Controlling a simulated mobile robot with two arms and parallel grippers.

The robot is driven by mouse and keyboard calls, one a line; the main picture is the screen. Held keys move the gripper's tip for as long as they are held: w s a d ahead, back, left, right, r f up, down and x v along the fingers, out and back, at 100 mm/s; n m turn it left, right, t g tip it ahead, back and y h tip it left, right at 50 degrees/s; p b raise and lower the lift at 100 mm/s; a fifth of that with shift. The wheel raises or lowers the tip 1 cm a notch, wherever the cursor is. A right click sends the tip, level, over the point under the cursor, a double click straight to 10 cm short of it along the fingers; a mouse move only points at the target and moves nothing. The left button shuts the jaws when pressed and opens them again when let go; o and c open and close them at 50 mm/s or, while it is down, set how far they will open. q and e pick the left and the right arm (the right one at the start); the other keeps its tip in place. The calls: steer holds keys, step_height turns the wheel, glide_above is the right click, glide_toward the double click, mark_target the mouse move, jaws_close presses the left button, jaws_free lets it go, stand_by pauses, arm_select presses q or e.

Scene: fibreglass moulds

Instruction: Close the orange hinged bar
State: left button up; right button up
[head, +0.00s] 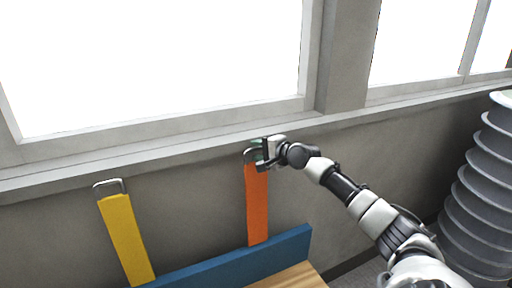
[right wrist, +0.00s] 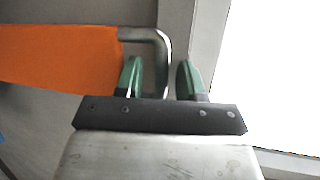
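The orange hinged bar (head: 257,205) stands upright against the grey wall, rising from a blue edge. In the right wrist view the orange bar (right wrist: 60,57) comes in from the left and ends in a bent metal handle (right wrist: 158,45). My right gripper (head: 260,152) is at the top of the bar. In the right wrist view its two green fingertips (right wrist: 160,78) are apart, with the handle's side running between them. Whether they touch the handle cannot be told. My left gripper is not in view.
A yellow bar (head: 126,238) with a metal handle stands to the left. A blue panel (head: 230,266) and wooden surface (head: 290,277) lie below. A window sill (head: 160,152) runs behind. A grey ribbed column (head: 482,190) stands at the right.

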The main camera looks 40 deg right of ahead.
steer(key=shift+w+a+f, duration=0.1)
steer(key=shift+w+a, duration=0.05)
steer(key=shift+w, duration=0.4)
jaws_close()
steer(key=shift+s, duration=0.1)
